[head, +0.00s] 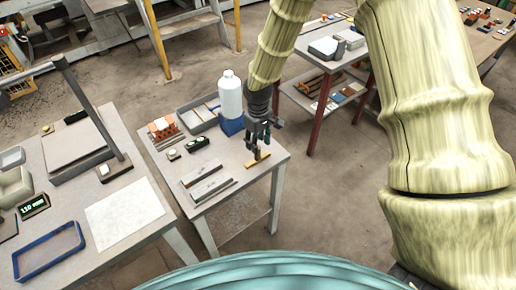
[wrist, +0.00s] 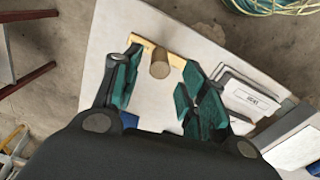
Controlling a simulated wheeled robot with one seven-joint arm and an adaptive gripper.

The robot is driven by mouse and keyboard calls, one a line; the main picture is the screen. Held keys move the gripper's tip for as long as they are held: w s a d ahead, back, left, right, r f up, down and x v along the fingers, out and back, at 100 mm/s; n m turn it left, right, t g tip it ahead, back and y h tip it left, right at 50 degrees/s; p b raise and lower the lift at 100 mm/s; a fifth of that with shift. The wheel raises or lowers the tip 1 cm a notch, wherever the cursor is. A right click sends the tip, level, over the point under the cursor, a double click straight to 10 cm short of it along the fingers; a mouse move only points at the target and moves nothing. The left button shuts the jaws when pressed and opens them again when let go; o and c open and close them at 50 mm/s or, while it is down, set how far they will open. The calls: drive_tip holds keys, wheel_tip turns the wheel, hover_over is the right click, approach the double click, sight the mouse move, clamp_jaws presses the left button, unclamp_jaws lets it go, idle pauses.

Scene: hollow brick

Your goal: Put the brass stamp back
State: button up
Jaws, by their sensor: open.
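The brass stamp (wrist: 160,64) is a short brownish cylinder in the wrist view, beside or on a yellow strip (wrist: 176,59); I cannot tell which. In the head view the stamp (head: 257,153) is small and dark at the near right edge of the small table, by the yellow strip (head: 251,163). My gripper (wrist: 162,62) is open, with its teal fingers on either side of the stamp and visible gaps to it. In the head view my gripper (head: 259,141) hangs just above the stamp and partly hides it.
The small table (head: 235,176) also holds a white bottle on a blue base (head: 230,98), a grey tray (head: 197,119), an orange brick piece (head: 161,127) and flat grey bars (head: 208,181). A larger table (head: 75,190) stands at left. Bare tabletop lies around the stamp.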

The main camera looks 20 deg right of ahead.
wheel_tip(320, 180, up, 8)
drive_tip(key=b, duration=0.2)
drive_tip(key=shift+f, duration=0.2)
